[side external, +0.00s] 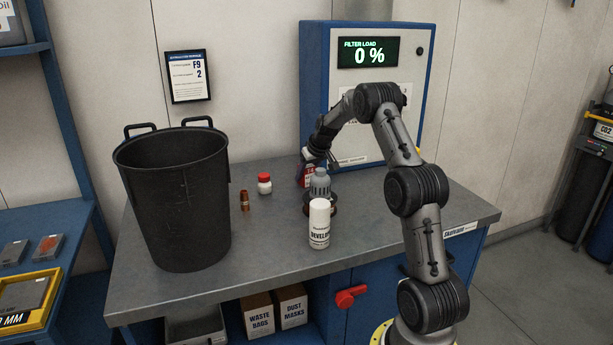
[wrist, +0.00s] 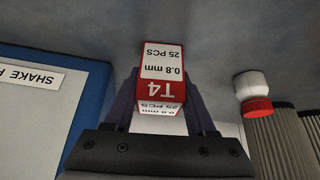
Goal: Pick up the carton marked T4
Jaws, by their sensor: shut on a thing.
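The carton marked T4 (wrist: 162,72) is a small red and white box with "0.8 mm" and "25 PCS" on it. In the wrist view it sits between the two fingers of my gripper (wrist: 161,95), which is shut on it. In the side view my gripper (side external: 311,160) is low over the far part of the workbench, and a red part of the carton (side external: 308,175) shows below it. A grey bottle partly hides the carton there. I cannot tell whether the carton touches the bench.
On the workbench (side external: 400,222) are a grey bottle (side external: 320,183), a white developer can (side external: 319,225), a copper-coloured cylinder (side external: 244,201) and a red-and-white bottle (side external: 264,184). A large black bin (side external: 178,205) stands left. A blue cabinet (side external: 315,75) stands behind. The front right of the bench is clear.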

